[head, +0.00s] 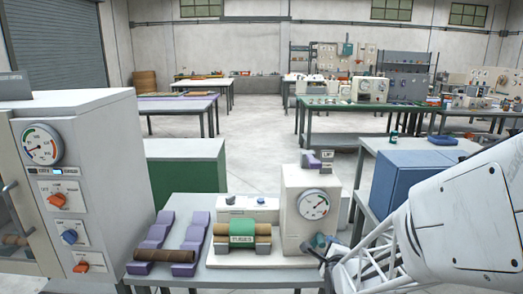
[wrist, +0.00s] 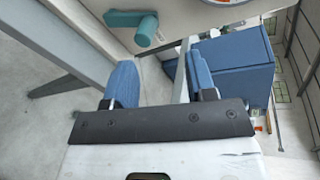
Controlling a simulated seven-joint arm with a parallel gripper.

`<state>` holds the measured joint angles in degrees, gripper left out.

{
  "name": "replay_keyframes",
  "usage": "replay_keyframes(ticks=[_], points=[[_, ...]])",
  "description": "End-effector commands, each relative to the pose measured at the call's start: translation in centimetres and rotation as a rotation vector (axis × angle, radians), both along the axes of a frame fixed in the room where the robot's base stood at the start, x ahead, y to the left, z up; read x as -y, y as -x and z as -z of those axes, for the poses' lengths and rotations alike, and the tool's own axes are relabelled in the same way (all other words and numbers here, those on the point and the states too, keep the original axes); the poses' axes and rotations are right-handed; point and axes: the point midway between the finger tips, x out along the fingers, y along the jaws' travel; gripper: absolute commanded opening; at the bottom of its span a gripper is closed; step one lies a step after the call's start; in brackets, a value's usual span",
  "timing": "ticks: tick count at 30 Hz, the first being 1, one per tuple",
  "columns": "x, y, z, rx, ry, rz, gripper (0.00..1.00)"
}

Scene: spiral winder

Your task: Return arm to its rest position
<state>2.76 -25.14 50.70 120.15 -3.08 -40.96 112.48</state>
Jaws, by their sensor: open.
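My gripper (head: 320,246) is low at the right side of the cream winder machine (head: 294,228), near the table's right end. In the wrist view its two blue fingers (wrist: 160,80) are spread apart with nothing between them. A teal crank handle (wrist: 146,30) shows just beyond the left finger, apart from it. The winder carries a round gauge (head: 313,205) and a small block marked UP (head: 327,154) on top. My white arm reaches in from the right edge and hides part of the table's right side.
The grey table (head: 215,275) also holds a tube holder (head: 242,238) with a green label and purple racks (head: 185,243) with a brown tube (head: 165,255). A large grey cabinet (head: 95,180) stands left. A blue box (head: 402,180) stands right, behind my arm.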

Motion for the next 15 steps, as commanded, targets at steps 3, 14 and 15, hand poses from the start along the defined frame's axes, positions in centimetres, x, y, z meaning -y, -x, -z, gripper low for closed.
replay_keyframes(ticks=[3,14,15], points=[[-0.1,1.2,-2.1,-0.09,0.156,-0.045,0.51],[-0.6,6.9,-6.9,-0.369,0.608,-0.278,0.51],[-0.6,7.8,-7.4,-0.398,0.654,-0.312,0.51]])
